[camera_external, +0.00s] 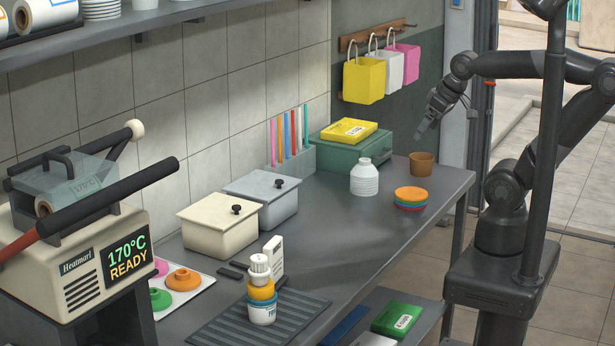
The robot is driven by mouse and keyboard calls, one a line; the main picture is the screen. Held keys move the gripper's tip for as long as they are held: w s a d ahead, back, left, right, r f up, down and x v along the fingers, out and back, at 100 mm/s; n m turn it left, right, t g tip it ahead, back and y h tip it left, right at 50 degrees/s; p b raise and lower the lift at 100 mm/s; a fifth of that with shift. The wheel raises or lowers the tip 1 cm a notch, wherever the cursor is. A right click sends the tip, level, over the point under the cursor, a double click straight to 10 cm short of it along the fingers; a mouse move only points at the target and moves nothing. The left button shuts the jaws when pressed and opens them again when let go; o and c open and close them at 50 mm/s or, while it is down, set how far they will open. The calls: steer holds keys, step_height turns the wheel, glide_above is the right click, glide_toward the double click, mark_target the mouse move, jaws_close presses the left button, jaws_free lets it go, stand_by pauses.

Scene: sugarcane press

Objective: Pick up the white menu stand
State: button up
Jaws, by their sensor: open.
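A small white upright stand with dark marks (277,256), which looks like the menu stand, is on the grey counter near its front. My gripper (422,131) is open and empty. It hangs in the air above the far right end of the counter, well away from the stand, pointing down and left.
A white ribbed bottle (364,180), a stack of coloured discs (410,197) and a brown cup (421,164) stand at the far right. Two lidded boxes (219,226) (262,196) stand along the wall. The counter's right middle (335,235) is clear.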

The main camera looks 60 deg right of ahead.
steer(key=w+a+r+g+y, duration=0.1)
steer(key=w+a+r+g, duration=0.15)
steer(key=w+a, duration=0.75)
steer(key=n+g+h, duration=0.1)
steer(key=n+g, duration=0.1)
steer(key=g, duration=0.1)
glide_above(273, 241)
steer(key=d, duration=0.1)
steer(key=f, duration=1.3)
steer(key=shift+s+f, duration=0.3)
steer(key=shift+s, duration=0.05)
steer(key=shift+a+f, duration=0.15)
steer(key=shift+f, duration=0.15)
step_height(273, 241, down, 5)
steer(key=shift+f, duration=0.1)
steer(key=shift+w+a+f, duration=0.1)
steer(key=shift+a+f, duration=0.05)
steer(key=shift+f, duration=0.7)
steer(key=shift+w+a+f, duration=0.15)
steer(key=shift+f, duration=0.75)
steer(key=shift+w+a+f, duration=0.1)
steer(key=shift+a+f, duration=0.05)
steer(key=shift+f, duration=0.7)
